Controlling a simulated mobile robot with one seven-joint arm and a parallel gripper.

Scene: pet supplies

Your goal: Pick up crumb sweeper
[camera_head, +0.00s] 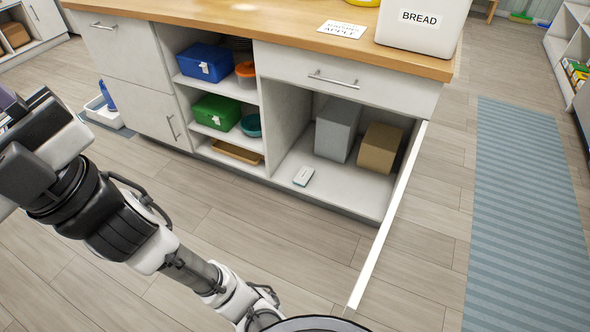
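A small flat white object with a blue-grey top (304,176) lies near the front edge of the open cabinet's floor. It may be the crumb sweeper, but it is too small to be sure. My arm reaches from the left edge down to the bottom middle, in front of the cabinet and below this object. The end of the arm runs out of the frame at the bottom, and my gripper's fingers do not show. Nothing touches the small object.
The cabinet door (388,218) stands open, jutting toward me on the right. A grey box (337,130) and a brown box (380,148) stand behind the small object. Shelves to the left hold a blue bin (205,62) and green bin (216,112). The floor ahead is clear.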

